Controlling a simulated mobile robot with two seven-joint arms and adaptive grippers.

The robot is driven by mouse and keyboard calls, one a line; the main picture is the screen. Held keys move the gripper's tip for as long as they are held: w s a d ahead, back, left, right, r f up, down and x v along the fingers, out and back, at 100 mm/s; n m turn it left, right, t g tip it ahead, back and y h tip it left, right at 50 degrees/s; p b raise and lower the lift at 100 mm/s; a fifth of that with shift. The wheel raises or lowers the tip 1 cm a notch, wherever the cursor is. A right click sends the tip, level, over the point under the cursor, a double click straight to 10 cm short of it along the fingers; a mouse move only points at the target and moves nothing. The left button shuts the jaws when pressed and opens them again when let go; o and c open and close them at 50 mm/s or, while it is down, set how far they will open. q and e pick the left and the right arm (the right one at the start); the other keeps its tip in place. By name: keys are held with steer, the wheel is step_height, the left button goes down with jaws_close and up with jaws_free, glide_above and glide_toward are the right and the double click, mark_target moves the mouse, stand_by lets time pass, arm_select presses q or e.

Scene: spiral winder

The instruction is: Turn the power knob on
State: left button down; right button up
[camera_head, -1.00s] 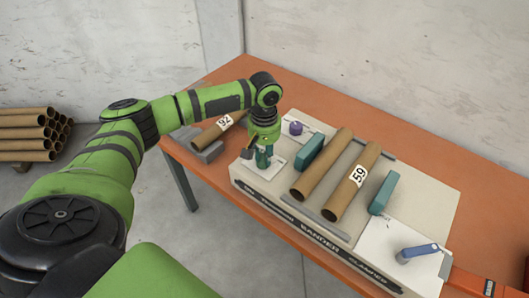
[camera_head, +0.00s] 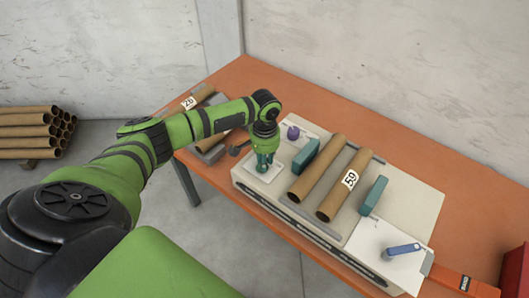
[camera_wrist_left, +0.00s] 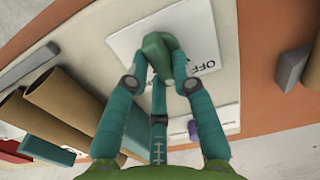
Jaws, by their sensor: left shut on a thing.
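The power knob (camera_wrist_left: 158,44) is a green handle on a white plate (camera_wrist_left: 122,40), on top of the pale machine (camera_head: 322,237). The word OFF shows beside it in the left wrist view. My left gripper (camera_head: 264,164) comes down onto the plate at the machine's left end. Its teal fingers (camera_wrist_left: 161,78) are closed around the knob, one on each side and a third in front. In the head view the fingers mostly hide the knob. My right gripper is not in view.
A purple knob (camera_head: 293,132) stands just behind my left gripper. Two cardboard tubes (camera_head: 318,168) lie between teal blocks (camera_head: 373,195) on the machine. A blue handle (camera_head: 403,249) is at its right end. More tubes (camera_head: 30,135) are stacked at far left.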

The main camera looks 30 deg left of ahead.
arm_select(q)
steer(key=m+p, duration=0.1)
steer(key=m, duration=0.1)
steer(key=m+p, duration=0.1)
steer(key=m, duration=0.1)
steer(key=shift+s+d+r+m, duration=0.1)
steer(key=shift+s+m, duration=0.05)
steer(key=shift+m, duration=0.15)
steer(key=shift+s+m+p, duration=0.1)
steer(key=shift+m+p, duration=0.45)
steer(key=shift+m, duration=1.45)
steer(key=c, duration=1)
jaws_free()
steer(key=shift+c, duration=0.2)
step_height(320, 180, up, 12)
